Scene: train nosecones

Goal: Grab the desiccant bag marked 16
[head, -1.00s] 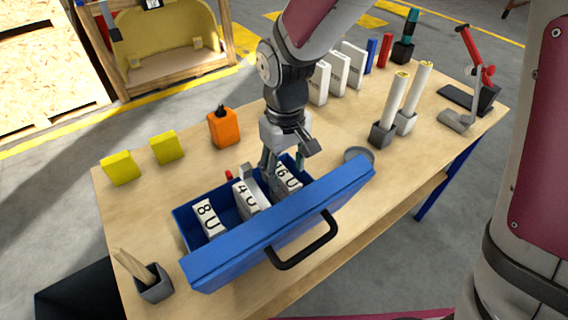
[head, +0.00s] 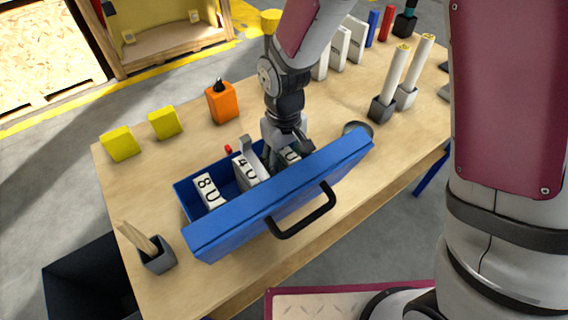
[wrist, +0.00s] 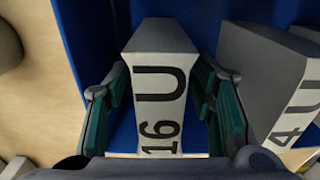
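The desiccant bag marked 16 (wrist: 160,85) is white with black "16 U" lettering and stands in the blue toolbox (head: 178,198). In the head view only part of it (head: 289,155) shows beside my gripper. My gripper (head: 275,162) is down inside the right end of the box. In the wrist view its teal-padded fingers (wrist: 160,72) straddle the bag, one on each side, with tips close to its edges. I cannot tell whether they press on it.
Bags marked 4 (head: 244,170) and 8 (head: 208,192) stand left of it in the box. The open blue lid (head: 280,200) with a black handle is on the near side. An orange bottle (head: 222,103), yellow blocks (head: 121,143) and a grey round dish (head: 357,130) stand around the box.

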